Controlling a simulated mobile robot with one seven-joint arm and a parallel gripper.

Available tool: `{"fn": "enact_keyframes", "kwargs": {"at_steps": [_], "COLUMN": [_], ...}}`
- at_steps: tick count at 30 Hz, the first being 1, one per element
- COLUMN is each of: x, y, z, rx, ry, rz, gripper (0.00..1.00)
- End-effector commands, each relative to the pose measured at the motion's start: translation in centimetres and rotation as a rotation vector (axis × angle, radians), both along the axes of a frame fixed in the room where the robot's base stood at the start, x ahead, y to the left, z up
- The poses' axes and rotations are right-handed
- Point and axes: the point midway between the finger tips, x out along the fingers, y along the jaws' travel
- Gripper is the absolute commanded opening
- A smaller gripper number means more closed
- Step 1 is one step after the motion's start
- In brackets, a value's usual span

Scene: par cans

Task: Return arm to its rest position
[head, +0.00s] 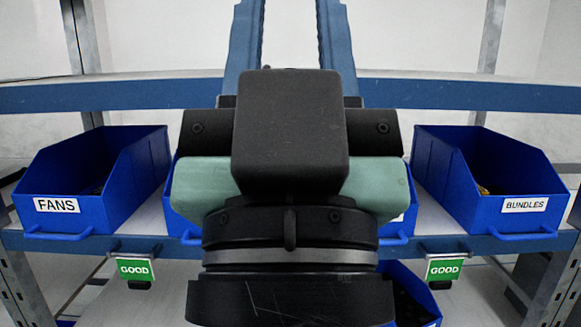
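My gripper (291,30) is in the middle of the head view, seen from behind. Two long blue fingers with ridged inner sides rise from its dark body and run out of the top edge. They stand well apart, and only the pale wall shows between them. The fingertips are out of frame. My dark wrist and greenish housing fill the centre and hide part of the shelf.
A blue bin labelled FANS (66,212) stands at left on the shelf, and one labelled BUNDLES (495,212) at right. Between them, bins are mostly hidden behind my wrist. Green GOOD signs (134,269) hang at the shelf's front. A blue crossbeam (460,95) runs behind.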

Motion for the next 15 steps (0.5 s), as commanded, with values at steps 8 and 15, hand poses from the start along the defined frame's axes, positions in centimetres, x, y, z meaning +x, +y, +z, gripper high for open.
{"fn": "enact_keyframes", "kwargs": {"at_steps": [8,15], "x": [0.1,0.1], "y": [0.0,0.0], "z": [9.4,15.6], "rx": [0.000,0.000], "ry": [0.002,0.003], "rz": [0.001,0.001], "gripper": [0.37,0.37]}}
